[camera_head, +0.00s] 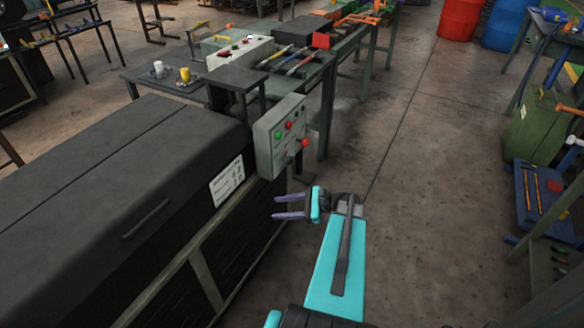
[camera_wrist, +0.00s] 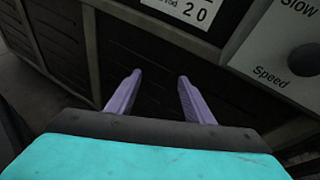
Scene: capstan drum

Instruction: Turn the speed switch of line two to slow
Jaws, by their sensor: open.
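A grey control box (camera_head: 281,137) with red and green buttons is mounted at the end of the long dark machine in the head view. Its lower corner shows at the right of the wrist view, where a dark round speed switch (camera_wrist: 305,60) sits between the words "Slow" and "Speed". The switch is partly cut off by the picture edge, and which way it points cannot be told. No line number is readable on the box. My gripper (camera_head: 276,208) is open and empty, below the box and apart from it. Its two purple fingers (camera_wrist: 160,77) point at the machine's dark side.
A white label plate (camera_head: 227,181) is on the machine's side; its lower part, reading "20", shows in the wrist view (camera_wrist: 190,9). A dark lidded housing (camera_head: 110,190) fills the left. A tool bench (camera_head: 290,50) stands behind. Open floor (camera_head: 430,180) lies to the right.

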